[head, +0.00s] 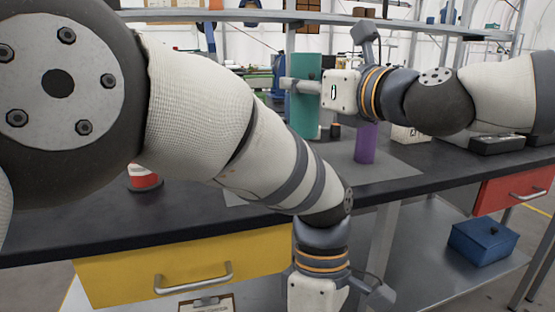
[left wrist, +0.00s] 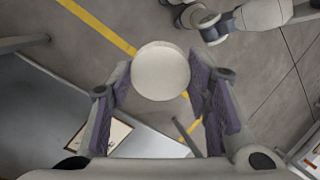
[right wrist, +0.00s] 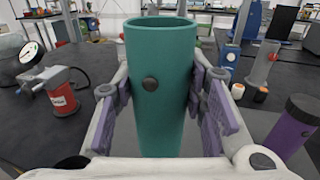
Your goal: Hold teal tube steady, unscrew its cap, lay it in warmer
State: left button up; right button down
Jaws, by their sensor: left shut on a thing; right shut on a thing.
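The teal tube (right wrist: 160,90) stands upright in my right gripper (right wrist: 163,95), whose fingers are shut on its sides. Its top is open, with no cap on the rim. In the head view the tube (head: 306,108) is above the bench, partly crossed by the right gripper's fingers (head: 300,86). My left gripper (left wrist: 160,85) points down at the bench's front side, and its fingers are shut on a round whitish disc (left wrist: 160,65), seemingly the cap. In the head view only the left gripper's body shows at the bottom edge. I cannot make out the warmer.
A purple tube (head: 366,145) with a dark top stands on the bench (head: 90,222) beside the teal tube. A red canister with a gauge (right wrist: 62,92) is also there. A yellow drawer (head: 185,267) and red drawer (head: 512,188) face the front. A blue box (head: 482,242) sits lower right.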

pick_arm(q)
jog(key=shift+f+b, duration=0.3)
jog(key=shift+f, duration=0.35)
pick_arm(e)
jog(key=w+a+f, duration=0.1)
jog(key=w+f, duration=0.1)
jog(key=f, duration=0.1)
jog(key=w+a+f, duration=0.1)
jog(key=w+f, duration=0.2)
jog(key=f, duration=0.1)
jog(key=w+a+f+b, duration=0.1)
jog(key=w+a+f, duration=0.1)
jog(key=w+f, duration=0.1)
jog(key=shift+a+f, duration=0.1)
jog(key=shift+f, duration=0.1)
jog(key=shift+w+f, duration=0.1)
jog(key=shift+f, duration=0.15)
pick_arm(q)
jog(key=shift+s+f, duration=0.1)
jog(key=shift+f, duration=0.6)
pick_arm(e)
jog(key=shift+f, duration=0.25)
jog(key=c, duration=1)
grip_release()
pick_arm(q)
jog(key=shift+f, duration=0.2)
jog(key=shift+r, duration=0.1)
pick_arm(e)
jog(key=shift+r, duration=0.1)
